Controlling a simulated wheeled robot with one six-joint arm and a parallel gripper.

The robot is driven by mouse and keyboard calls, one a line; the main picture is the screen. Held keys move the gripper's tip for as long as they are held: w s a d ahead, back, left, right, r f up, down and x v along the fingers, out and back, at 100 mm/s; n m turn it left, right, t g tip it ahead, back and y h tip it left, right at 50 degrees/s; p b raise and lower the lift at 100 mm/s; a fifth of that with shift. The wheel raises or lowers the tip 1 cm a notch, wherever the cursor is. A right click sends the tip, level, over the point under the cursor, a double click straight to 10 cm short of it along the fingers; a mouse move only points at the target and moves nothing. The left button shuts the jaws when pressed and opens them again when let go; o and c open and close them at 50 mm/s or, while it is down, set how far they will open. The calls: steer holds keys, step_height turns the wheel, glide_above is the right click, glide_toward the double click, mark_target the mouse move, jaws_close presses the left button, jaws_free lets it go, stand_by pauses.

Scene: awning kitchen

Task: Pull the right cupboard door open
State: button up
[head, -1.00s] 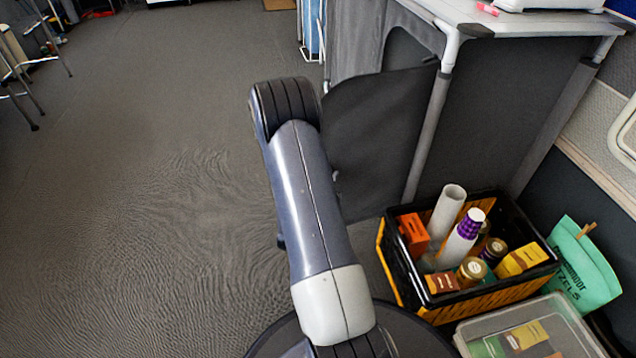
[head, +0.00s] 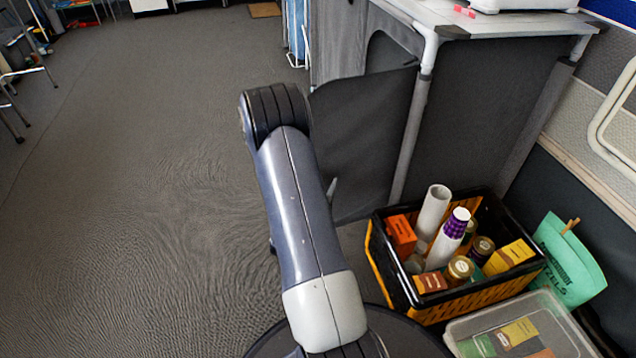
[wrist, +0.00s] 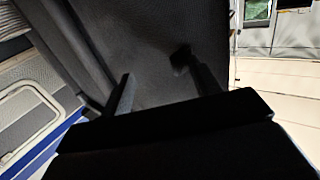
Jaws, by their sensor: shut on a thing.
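The right cupboard door (head: 365,135) is a dark grey fabric panel in the head view. It stands swung out from the cupboard (head: 485,110), with a dark opening behind its top edge. My arm reaches to the door's left, free edge. My gripper is hidden behind my arm in the head view, apart from perhaps a small grey tip by the panel. In the wrist view my gripper (wrist: 155,78) is in front of the dark panel (wrist: 150,40), its two dark fingers a little apart. It is shut on the door; the exact gripped part is too dark to tell.
A black and yellow crate (head: 377,262) of jars and boxes stands right of my arm, below the door. A clear tub (head: 465,328) and a green bag (head: 568,262) are beside it. The carpet (head: 140,200) to the left is clear.

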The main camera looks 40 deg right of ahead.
steer(key=shift+s+d+r+g, duration=0.1)
steer(key=shift+s+d+g, duration=0.2)
steer(key=shift+s, duration=0.05)
steer(key=p+v, duration=0.1)
steer(key=v, duration=0.4)
steer(key=p+v, duration=0.1)
steer(key=v, duration=0.5)
steer(key=shift+w+a+f, duration=0.1)
steer(key=shift+w+f, duration=0.15)
steer(key=shift+f, duration=0.05)
steer(key=shift+c, duration=0.9)
steer(key=b+x, duration=0.1)
steer(key=x, duration=0.6)
steer(key=shift+d, duration=0.25)
steer(key=shift+r, duration=0.25)
